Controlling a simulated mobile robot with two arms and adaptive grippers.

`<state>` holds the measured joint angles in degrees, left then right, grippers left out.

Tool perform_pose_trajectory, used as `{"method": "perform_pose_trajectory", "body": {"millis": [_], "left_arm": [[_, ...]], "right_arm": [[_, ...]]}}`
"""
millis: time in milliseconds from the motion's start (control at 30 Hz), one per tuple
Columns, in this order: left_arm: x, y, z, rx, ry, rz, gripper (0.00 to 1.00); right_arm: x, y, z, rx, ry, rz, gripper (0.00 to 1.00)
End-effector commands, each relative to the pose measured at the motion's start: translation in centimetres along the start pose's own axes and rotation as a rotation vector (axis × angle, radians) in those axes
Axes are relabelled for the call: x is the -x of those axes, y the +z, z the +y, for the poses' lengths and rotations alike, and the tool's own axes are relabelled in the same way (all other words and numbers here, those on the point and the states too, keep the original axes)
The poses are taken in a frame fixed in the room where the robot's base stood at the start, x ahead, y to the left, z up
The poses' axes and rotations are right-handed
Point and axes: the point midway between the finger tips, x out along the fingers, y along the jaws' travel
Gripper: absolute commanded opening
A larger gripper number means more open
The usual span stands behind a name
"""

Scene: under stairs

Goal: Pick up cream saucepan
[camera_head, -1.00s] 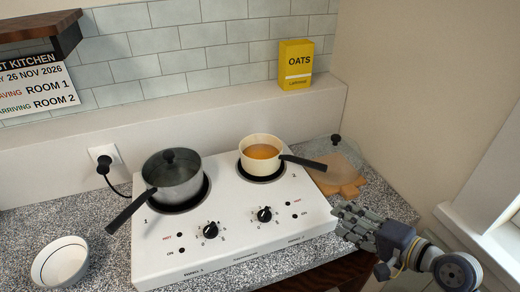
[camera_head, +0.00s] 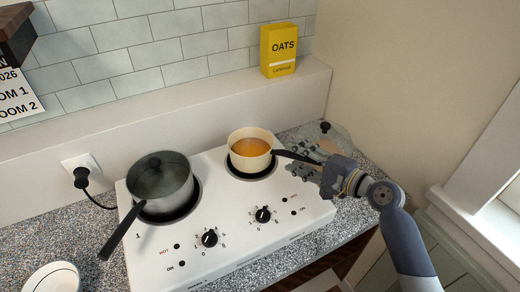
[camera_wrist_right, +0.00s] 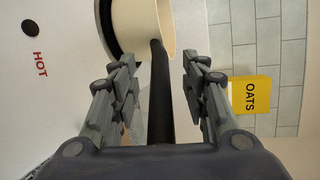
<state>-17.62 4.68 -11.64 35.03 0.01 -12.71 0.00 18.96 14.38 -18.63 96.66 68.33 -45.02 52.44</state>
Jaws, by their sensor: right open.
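The cream saucepan (camera_head: 250,150) stands on the back right burner of the white hob, with orange-brown contents inside. Its dark handle (camera_head: 288,155) points right toward my right gripper (camera_head: 297,160). In the right wrist view, the saucepan (camera_wrist_right: 141,22) is at the top, and its black handle (camera_wrist_right: 160,95) runs down between the two open fingers of my right gripper (camera_wrist_right: 160,85). A gap shows on each side of the handle, so the fingers are not closed on it. My left gripper is not in view.
A grey pot (camera_head: 163,182) with a glass lid stands on the left burner. Hob knobs (camera_head: 262,215) face the front. A wooden board with a clear lid (camera_head: 328,135) lies behind my gripper. The yellow oats box (camera_head: 279,50) stands on the ledge. A white bowl (camera_head: 52,280) is front left.

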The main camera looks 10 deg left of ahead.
Motion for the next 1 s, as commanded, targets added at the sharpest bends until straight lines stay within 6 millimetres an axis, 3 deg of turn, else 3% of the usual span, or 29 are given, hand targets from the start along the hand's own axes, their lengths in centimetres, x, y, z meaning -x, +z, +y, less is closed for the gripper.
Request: {"method": "perform_pose_trajectory", "body": {"millis": [33, 200, 467, 500, 667, 700, 1000], "left_arm": [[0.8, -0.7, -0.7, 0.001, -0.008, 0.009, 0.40], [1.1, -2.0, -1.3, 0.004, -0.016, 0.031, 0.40], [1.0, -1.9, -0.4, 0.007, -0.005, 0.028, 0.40], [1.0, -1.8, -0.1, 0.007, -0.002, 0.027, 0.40], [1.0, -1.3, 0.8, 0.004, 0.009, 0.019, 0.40], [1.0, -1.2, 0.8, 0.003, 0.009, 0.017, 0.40], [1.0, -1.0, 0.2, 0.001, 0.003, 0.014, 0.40]], "right_arm": [[-0.8, 0.3, -0.4, -0.003, -0.001, -0.001, 0.42], [-2.5, 0.1, -0.1, 0.000, -0.001, 0.000, 0.42], [-2.9, 0.1, 0.0, 0.001, 0.000, 0.000, 0.42], [-2.8, 0.1, 0.0, 0.001, 0.000, 0.000, 0.40], [-2.8, 0.1, 0.0, 0.001, 0.000, 0.000, 0.04], [-2.8, 0.1, 0.0, 0.001, 0.000, 0.000, 0.00], [-2.8, 0.1, -0.4, 0.002, -0.008, 0.001, 0.00]]}}
